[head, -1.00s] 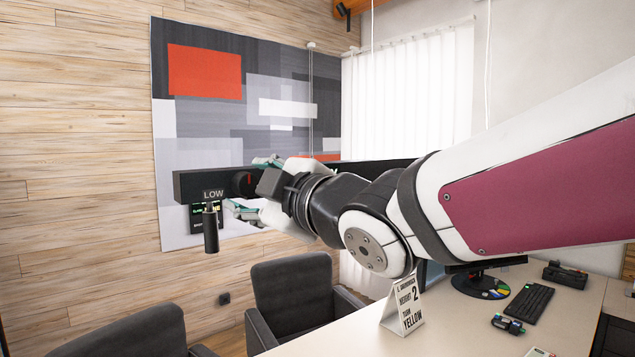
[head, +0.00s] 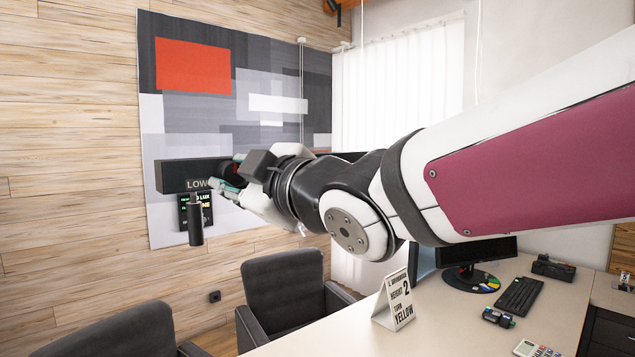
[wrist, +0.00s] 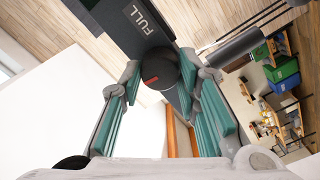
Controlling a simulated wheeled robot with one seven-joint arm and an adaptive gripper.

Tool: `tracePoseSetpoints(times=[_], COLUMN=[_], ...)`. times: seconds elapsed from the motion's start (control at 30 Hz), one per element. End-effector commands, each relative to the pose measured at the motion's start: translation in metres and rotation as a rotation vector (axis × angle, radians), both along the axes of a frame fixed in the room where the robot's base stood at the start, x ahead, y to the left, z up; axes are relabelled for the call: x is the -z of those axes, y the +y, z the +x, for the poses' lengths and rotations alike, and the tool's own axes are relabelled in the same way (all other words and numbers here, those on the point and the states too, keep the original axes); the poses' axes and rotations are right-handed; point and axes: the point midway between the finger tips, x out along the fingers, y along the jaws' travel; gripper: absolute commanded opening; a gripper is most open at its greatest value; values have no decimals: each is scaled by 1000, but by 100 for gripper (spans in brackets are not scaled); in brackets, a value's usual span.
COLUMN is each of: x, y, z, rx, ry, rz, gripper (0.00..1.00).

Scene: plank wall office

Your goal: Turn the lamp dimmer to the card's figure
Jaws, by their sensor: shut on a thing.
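The lamp dimmer is a dark bar (head: 172,176) in front of the wall panel, marked LOW at its left; a FULL label (wrist: 145,20) shows in the wrist view. Its round dark knob (wrist: 160,72) carries a red mark; in the head view my gripper (head: 232,172) mostly hides it. My gripper's teal-lined fingers, also in the wrist view (wrist: 160,88), are shut on the knob from both sides. The white tent card (head: 395,303) on the desk reads HEIGHT 2, TURN YELLOW; its top line is too small to read.
A black cylinder (head: 195,224) hangs below the bar, beside a small display (head: 207,208) with green and yellow text. Dark chairs (head: 285,290) stand below. The desk (head: 455,320) holds a monitor, keyboard and calculator.

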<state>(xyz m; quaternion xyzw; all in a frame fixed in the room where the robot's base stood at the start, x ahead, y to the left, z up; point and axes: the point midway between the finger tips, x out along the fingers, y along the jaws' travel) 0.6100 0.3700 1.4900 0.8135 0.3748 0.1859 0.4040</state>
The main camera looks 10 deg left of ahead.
Motion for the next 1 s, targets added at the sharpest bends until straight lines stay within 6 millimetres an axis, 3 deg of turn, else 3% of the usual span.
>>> tracePoseSetpoints(times=[0.33, 0.77, 0.8, 0.87, 1.0], x=[3, 2, 2, 2, 1], y=[0, 1, 1, 1, 0], z=[2, 0, 0, 0, 0], rx=[-1, 0, 1, 0, 0], ry=[224, 263, 263, 263, 261], rz=[193, 222, 221, 222, 222], gripper=[2, 2, 37, 50, 50])
